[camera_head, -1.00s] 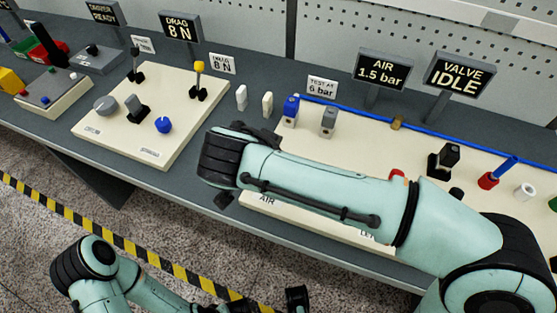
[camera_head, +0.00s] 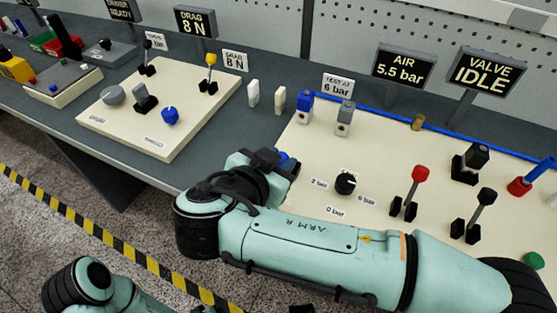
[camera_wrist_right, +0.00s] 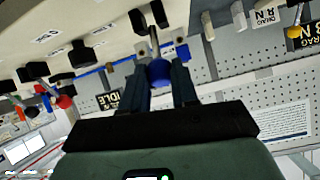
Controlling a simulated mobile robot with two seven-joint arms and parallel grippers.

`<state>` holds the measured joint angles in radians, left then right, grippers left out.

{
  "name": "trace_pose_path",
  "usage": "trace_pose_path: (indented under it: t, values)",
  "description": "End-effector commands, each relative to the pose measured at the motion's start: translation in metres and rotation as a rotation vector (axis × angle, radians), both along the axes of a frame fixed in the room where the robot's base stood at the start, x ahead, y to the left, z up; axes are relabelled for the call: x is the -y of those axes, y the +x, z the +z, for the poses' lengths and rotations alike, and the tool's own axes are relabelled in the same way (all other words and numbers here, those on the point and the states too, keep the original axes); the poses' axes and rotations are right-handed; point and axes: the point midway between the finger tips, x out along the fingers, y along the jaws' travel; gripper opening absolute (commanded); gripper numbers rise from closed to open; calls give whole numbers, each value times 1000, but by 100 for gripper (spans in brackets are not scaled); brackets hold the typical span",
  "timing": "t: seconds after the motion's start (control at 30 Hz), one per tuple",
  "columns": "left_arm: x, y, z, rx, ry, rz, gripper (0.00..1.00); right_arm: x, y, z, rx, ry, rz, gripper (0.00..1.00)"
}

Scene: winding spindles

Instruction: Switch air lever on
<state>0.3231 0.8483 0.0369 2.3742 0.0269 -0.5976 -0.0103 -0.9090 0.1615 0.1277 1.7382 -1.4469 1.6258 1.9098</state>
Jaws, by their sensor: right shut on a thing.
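The air lever shows in the right wrist view as a blue ball knob (camera_wrist_right: 160,71) on a metal stem with a black base. My right gripper (camera_wrist_right: 163,84) is shut on this knob, one dark finger on each side. In the head view my right gripper (camera_head: 278,159) is at the left edge of the right cream panel (camera_head: 310,150), with a bit of blue showing at its tips. The lever's base is hidden there by the gripper and arm. The air sign (camera_head: 404,67) reads 5.5 bar. My left gripper is not clearly in view; only a left arm link shows at bottom left.
A black dial (camera_head: 345,183), a red-knobbed lever (camera_head: 419,178) and a black-knobbed lever (camera_head: 486,197) stand on the panel. The valve sign (camera_head: 485,75) reads IDLE. A second cream panel (camera_head: 190,95) with knobs and levers lies left. My right forearm covers the panel's front.

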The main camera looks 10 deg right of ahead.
Motion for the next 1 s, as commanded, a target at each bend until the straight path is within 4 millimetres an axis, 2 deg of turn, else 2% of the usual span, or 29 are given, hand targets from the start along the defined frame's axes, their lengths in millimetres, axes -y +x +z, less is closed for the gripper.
trace_pose_path:
  t: [0.17, 0.2, 0.27, 0.67, 0.77, 1.0]
  values:
    - [0, 0, 0, 0, 0, 0, 43, -1, 0, -2, -4, -2, 3, 0]
    - [0, 0, 0, -1, 0, 0, 43, -1, 0, -2, -4, -2, 3, 38]
    - [0, 0, 0, -1, 0, 0, 43, -1, 0, -2, -4, -2, 3, 54]
    - [1, -3, 2, -6, -4, -3, 43, -5, -6, 4, -2, -1, 2, 54]
    - [4, -7, 5, -18, -10, -8, 43, -13, -16, 12, -2, 0, 4, 54]
    - [12, -23, 17, -59, -30, -25, 43, -41, -55, 39, -2, -1, 6, 54]
